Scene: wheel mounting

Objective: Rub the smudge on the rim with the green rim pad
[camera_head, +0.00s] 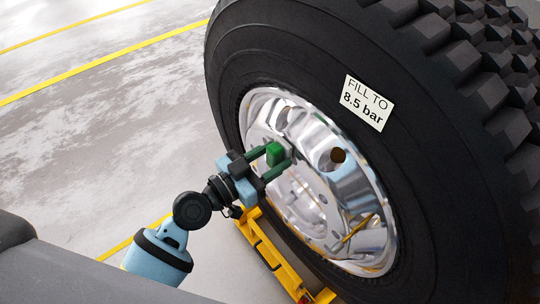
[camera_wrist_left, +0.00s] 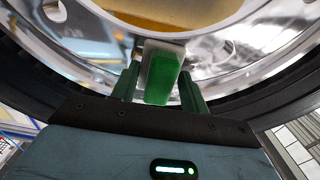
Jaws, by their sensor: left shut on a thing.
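The green rim pad (camera_head: 274,153) is between the fingers of my left gripper (camera_head: 280,163), which is shut on it. In the left wrist view the pad (camera_wrist_left: 162,76) shows a green block with a pale backing, between the two green fingers. The pad is in front of the shiny metal rim (camera_head: 345,215) of the big wheel; I cannot tell whether it touches. A brown smudge (camera_head: 338,156) is on the rim, to the right of the pad and apart from it. My right gripper is not in view.
A black tyre (camera_head: 235,60) with deep tread surrounds the rim and carries a white "FILL TO 8.5 bar" label (camera_head: 369,103). A yellow wheel stand (camera_head: 270,258) is below the wheel. The grey floor (camera_head: 90,130) at the left is clear, with yellow lines.

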